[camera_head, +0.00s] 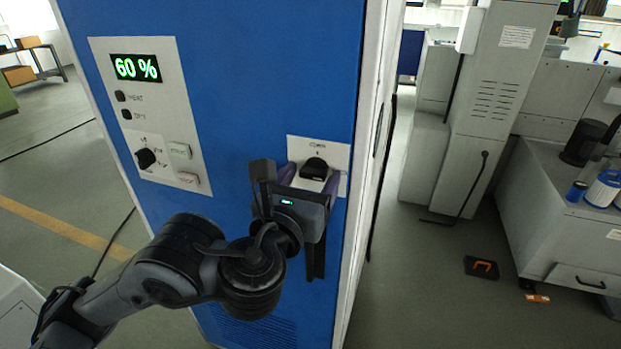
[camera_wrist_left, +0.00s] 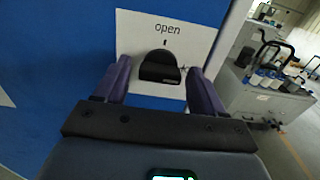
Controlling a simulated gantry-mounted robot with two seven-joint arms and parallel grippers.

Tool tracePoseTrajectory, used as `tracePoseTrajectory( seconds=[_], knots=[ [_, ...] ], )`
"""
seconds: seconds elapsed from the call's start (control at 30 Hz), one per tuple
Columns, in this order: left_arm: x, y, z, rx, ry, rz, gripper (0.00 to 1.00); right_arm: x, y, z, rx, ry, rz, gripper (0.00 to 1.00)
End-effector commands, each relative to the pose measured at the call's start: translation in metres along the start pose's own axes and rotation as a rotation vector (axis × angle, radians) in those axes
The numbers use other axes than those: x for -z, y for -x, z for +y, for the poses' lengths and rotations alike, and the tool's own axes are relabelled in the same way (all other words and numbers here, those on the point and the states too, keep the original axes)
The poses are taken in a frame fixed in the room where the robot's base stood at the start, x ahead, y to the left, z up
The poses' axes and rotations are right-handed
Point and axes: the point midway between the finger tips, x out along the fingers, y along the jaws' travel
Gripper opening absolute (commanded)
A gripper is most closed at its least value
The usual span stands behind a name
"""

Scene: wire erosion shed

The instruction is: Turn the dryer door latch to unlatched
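The dryer door latch (camera_head: 314,168) is a black knob on a white plate (camera_head: 340,155) at the right edge of the blue dryer front. In the left wrist view the latch (camera_wrist_left: 161,68) sits below the word "open" and a short mark. My left gripper (camera_head: 307,180) is at the plate, its purple fingers spread. In the left wrist view the fingers of the left gripper (camera_wrist_left: 159,70) stand on either side of the knob, with gaps between. Part of the plate's lower right marking is hidden. My right gripper is not in view.
A control panel (camera_head: 150,110) with a "60 %" display, buttons and a black dial is on the dryer's left. Grey machine cabinets (camera_head: 490,95) stand to the right across a strip of open floor. The floor at left is mostly clear.

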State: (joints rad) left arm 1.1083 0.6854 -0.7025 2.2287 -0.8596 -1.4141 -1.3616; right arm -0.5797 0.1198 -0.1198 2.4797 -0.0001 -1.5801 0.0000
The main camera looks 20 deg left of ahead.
Motion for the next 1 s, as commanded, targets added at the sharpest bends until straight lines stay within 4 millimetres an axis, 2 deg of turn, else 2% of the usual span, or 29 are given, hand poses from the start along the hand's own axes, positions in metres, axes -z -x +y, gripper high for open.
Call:
tracePoseTrajectory(
  seconds=[0.03, 0.07, 0.3, 0.67, 1.0],
  knots=[
    [0.0001, 0.0000, 0.0000, 0.000, 0.000, 0.000, 0.61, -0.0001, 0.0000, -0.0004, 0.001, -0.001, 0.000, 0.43],
    [0.0001, 0.0000, 0.0000, 0.000, 0.000, 0.000, 0.56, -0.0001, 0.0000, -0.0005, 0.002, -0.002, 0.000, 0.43],
    [0.0003, 0.0000, -0.0001, 0.000, 0.000, 0.000, 0.19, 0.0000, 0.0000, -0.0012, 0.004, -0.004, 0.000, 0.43],
    [0.0011, 0.0000, -0.0001, 0.000, 0.054, 0.001, 0.18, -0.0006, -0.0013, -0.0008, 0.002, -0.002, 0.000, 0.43],
    [0.0021, -0.0002, 0.0000, 0.000, 0.292, 0.002, 0.18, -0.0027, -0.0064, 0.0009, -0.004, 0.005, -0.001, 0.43]
  ],
)
